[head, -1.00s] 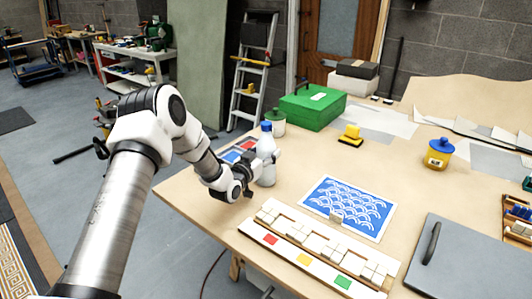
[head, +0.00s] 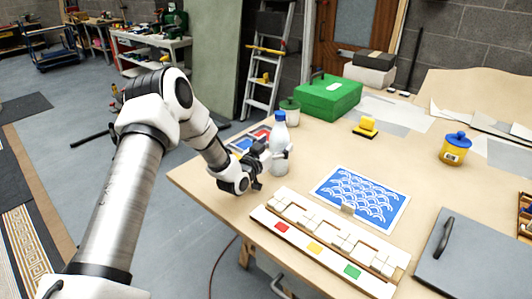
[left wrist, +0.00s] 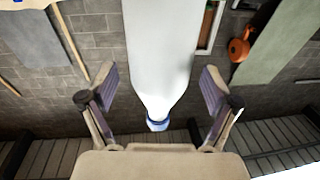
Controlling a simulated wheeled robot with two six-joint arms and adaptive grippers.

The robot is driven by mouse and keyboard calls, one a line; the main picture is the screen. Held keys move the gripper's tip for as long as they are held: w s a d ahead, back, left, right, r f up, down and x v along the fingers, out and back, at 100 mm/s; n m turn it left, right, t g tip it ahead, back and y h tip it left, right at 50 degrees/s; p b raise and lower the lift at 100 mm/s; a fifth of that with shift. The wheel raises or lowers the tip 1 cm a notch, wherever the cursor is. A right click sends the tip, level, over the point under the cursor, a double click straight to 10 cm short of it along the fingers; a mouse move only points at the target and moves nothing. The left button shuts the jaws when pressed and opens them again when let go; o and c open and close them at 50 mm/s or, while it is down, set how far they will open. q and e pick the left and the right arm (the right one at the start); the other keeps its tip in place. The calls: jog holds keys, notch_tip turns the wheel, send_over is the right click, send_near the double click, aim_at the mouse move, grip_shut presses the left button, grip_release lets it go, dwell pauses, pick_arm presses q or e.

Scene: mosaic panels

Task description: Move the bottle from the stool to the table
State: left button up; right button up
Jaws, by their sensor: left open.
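The bottle (head: 279,152) is white with a blue cap and stands upright on the wooden table (head: 215,196), near its left edge. My left gripper (head: 273,158) is open at the bottle, with its fingers on either side of it. In the left wrist view the bottle (left wrist: 163,50) lies between the two spread finger pads (left wrist: 160,95), with gaps on both sides and its cap toward the bottom of the picture. No stool can be made out. My right gripper is not in view.
A green box (head: 328,97) and a grey-green jar (head: 290,110) stand behind the bottle. A blue patterned panel (head: 360,198) and a tile rack (head: 330,240) lie to its right and front. A yellow jar (head: 455,150) and a grey board (head: 480,255) are farther right.

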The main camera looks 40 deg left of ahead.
pick_arm(q)
jog(key=s, duration=1)
jog(key=shift+d, duration=0.3)
